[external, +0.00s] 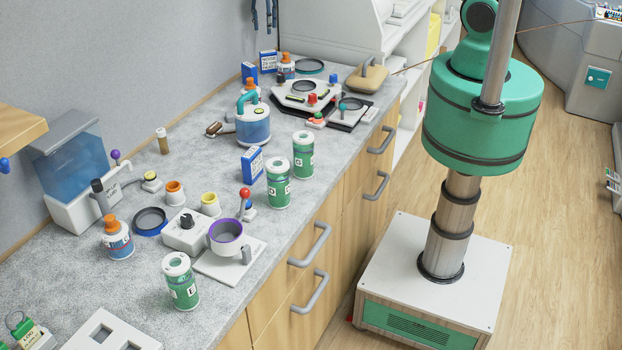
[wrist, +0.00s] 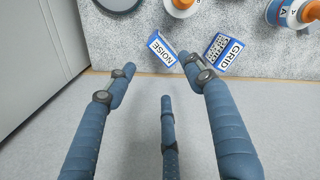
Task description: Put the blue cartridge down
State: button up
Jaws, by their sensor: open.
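Blue-and-white boxes look like the cartridges. In the wrist view, one reads NOISE (wrist: 161,49) and one reads GRID (wrist: 222,53), both near the counter's back edge. In the external view, two blue boxes stand at the far back, one (external: 268,62) behind the other (external: 249,72); a third blue box (external: 252,165) stands mid-counter. Which is the task's cartridge I cannot tell. My gripper (wrist: 158,66) has three blue fingers spread apart with nothing between them, close to the NOISE box. It also shows at the top of the external view (external: 263,24), above the back of the counter.
Orange-capped bottles (external: 286,67) and a dark ring (external: 309,66) stand near the back boxes. A wall (external: 190,60) runs along the counter's back. Green-labelled canisters (external: 278,181) stand near the front edge.

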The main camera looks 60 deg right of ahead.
jog(key=s+a+r+m+t, duration=0.1)
jog(key=s+a+r, duration=0.25)
jog(key=r, duration=0.55)
jog(key=s+a+r+m, duration=0.1)
jog(key=s+a+r, duration=0.1)
jog(key=s+r, duration=0.45)
jog(key=s+a+r+m+t, duration=0.1)
jog(key=s+a+r, duration=0.15)
jog(key=r, duration=0.75)
jog(key=s+a+r+m+t, duration=0.1)
jog(key=s+a+r, duration=0.1)
jog(key=s+r, duration=0.5)
jog(key=s+a+r+m, duration=0.1)
jog(key=s+a+r, duration=0.25)
jog(key=s, duration=0.55)
jog(key=s+a+r+m+t, duration=0.1)
jog(key=s+m, duration=0.1)
jog(key=s, duration=1)
jog(key=s+a+m+t, duration=0.1)
jog(key=s+a+m, duration=0.1)
jog(key=s, duration=1.1)
jog(key=shift+a+r+t, duration=0.3)
jog(key=shift+r, duration=0.05)
jog(key=shift+f, duration=0.1)
notch_tip(320, 180, down, 17)
jog(key=b, duration=1.7)
jog(key=shift+f+b, duration=0.2)
jog(key=shift+b, duration=0.15)
